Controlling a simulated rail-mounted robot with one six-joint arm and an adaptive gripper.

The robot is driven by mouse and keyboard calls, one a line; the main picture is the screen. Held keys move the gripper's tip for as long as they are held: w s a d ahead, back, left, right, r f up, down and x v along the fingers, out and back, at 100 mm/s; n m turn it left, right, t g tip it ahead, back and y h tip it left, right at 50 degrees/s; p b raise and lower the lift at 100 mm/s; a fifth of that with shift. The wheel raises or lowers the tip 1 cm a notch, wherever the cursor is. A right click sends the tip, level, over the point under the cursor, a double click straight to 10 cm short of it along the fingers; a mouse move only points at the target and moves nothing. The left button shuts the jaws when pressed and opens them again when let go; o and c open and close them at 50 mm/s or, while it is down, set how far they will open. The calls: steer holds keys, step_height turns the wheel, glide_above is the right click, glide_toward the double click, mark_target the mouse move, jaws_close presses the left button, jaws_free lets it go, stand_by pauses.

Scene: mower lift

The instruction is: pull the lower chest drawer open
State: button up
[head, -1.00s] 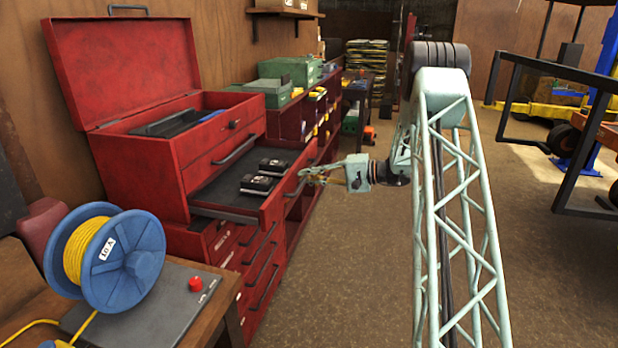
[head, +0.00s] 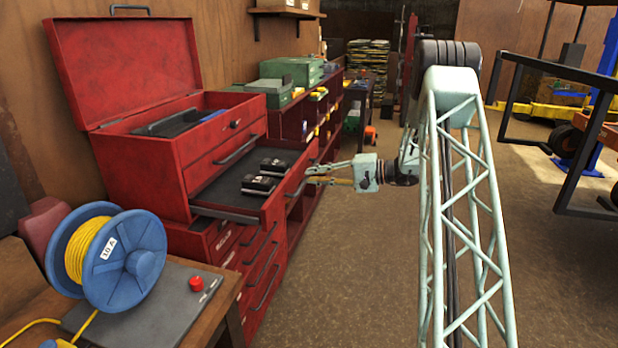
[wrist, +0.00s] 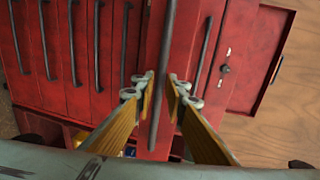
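The red tool chest (head: 140,165) stands at the left with its lid raised. Its lower drawer (head: 225,190) is pulled out, and two black items (head: 266,175) lie inside. My gripper (head: 307,176) is at the handle on the drawer's front. In the wrist view, the fingers of my gripper (wrist: 161,92) are apart, one on each side of the dark bar handle (wrist: 163,65). I see a gap between the fingertips and the bar. The upper drawer (head: 225,143) of the chest is shut.
A red cabinet (head: 262,265) with several handled drawers stands under the chest. A blue cable reel (head: 125,262) sits on a bench at the front left. Shelves with green cases (head: 290,70) stand behind. Floor (head: 345,270) right of the cabinet is clear.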

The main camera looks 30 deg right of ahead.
steer(key=v, duration=0.9)
steer(key=shift+s+d, duration=0.15)
steer(key=shift+d, duration=0.05)
steer(key=shift+r, duration=0.15)
